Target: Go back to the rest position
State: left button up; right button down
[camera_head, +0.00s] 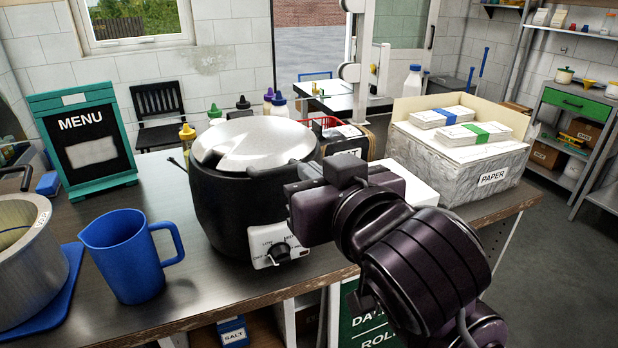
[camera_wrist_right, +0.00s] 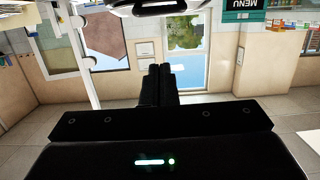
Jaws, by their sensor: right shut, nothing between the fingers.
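My right arm comes in from the lower right of the head view. Its dark gripper (camera_head: 312,208) is in front of the right side of the black soup kettle (camera_head: 225,205); whether they touch I cannot tell. In the right wrist view the two black fingers of the right gripper (camera_wrist_right: 161,72) lie together, with nothing between them. The kettle has a shiny metal lid (camera_head: 252,148) and a dial (camera_head: 279,252) on a white plate low on its front. My left gripper is in neither view.
A blue jug (camera_head: 125,260), a metal pot (camera_head: 28,265) and a green menu board (camera_head: 85,140) stand on the counter (camera_head: 190,295) at left. A box labelled PAPER (camera_head: 465,175) stands at right, behind my arm. Bottles and a red basket (camera_head: 318,122) are behind the kettle.

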jog(key=shift+s, duration=0.1)
jog(key=d+f+m+g+h, duration=0.1)
jog(key=d+f+g, duration=0.2)
jog(key=f, duration=0.7)
jog(key=d+f+m+g+h, duration=0.15)
jog(key=d+f, duration=0.25)
jog(key=f, duration=0.5)
jog(key=s+d+f+g+h, duration=0.1)
jog(key=s+d+f+g, duration=0.25)
jog(key=f, duration=0.35)
jog(key=s+d+f+g+h, duration=0.1)
jog(key=s+d+f+g, duration=0.1)
jog(key=s+f, duration=0.4)
jog(key=s+d+f+g, duration=0.2)
jog(key=s+d+f, duration=0.15)
jog(key=f, duration=0.45)
notch_tip(320, 180, down, 28)
jog(key=s+n+g, duration=0.1)
jog(key=s+d+f+g, duration=0.1)
jog(key=s+d+f, duration=0.2)
jog(key=s+f, duration=1.6)
jog(key=shift+s+f, duration=0.2)
jog(key=shift+s, duration=0.4)
